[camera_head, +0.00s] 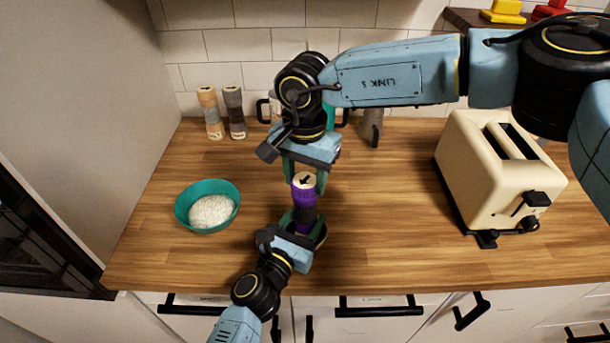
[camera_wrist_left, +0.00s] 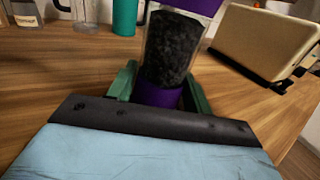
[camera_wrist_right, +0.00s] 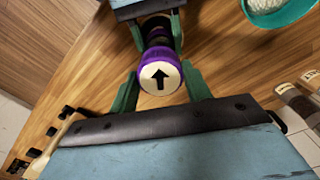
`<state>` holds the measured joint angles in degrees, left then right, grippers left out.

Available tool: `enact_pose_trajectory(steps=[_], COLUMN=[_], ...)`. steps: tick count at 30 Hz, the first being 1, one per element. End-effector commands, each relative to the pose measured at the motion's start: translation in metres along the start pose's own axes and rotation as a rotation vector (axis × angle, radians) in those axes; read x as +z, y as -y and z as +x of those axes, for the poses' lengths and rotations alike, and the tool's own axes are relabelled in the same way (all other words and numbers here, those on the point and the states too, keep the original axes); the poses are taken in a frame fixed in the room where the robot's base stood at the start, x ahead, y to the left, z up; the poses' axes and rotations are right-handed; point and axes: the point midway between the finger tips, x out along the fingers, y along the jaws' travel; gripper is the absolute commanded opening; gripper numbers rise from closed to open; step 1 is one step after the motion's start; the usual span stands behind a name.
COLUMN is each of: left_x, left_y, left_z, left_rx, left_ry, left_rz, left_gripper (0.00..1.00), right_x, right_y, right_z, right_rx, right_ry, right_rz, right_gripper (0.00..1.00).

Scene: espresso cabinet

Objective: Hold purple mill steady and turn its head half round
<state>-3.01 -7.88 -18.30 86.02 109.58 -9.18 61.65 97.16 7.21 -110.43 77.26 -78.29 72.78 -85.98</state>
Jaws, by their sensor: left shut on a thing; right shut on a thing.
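The purple mill (camera_head: 304,194) stands upright on the wooden counter, with a dark see-through body (camera_wrist_left: 172,48) and a purple lower part. My right gripper (camera_head: 304,170) comes from behind and is shut on the purple head. The fingers partly hide the mill in the head view.
A teal bowl (camera_head: 205,187) of white grains stands left of the mill. A cream toaster (camera_head: 466,170) stands at the right. The counter between mill and toaster is clear.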

Motion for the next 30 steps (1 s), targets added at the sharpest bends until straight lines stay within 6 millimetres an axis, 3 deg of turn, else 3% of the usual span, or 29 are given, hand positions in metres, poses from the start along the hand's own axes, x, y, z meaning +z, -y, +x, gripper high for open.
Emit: enact_pose_trajectory(steps=[18,30], left_x=[-0.0009,-0.0010], left_y=[-0.0011,-0.0014], left_z=[-0.0004,-0.0005], left_rx=[0.003,0.004], left_ry=[-0.002,-0.003], left_rz=[-0.002,-0.002], left_gripper=[0.13,0.13], right_x=[-0.0005,-0.0010], right_y=[-0.0002,-0.0003], right_z=[-0.0002,-0.0003], right_rx=[0.001,0.001], right_ry=[0.001,-0.001], right_rz=[0.580,0.851], right_gripper=[0.25,0.25])
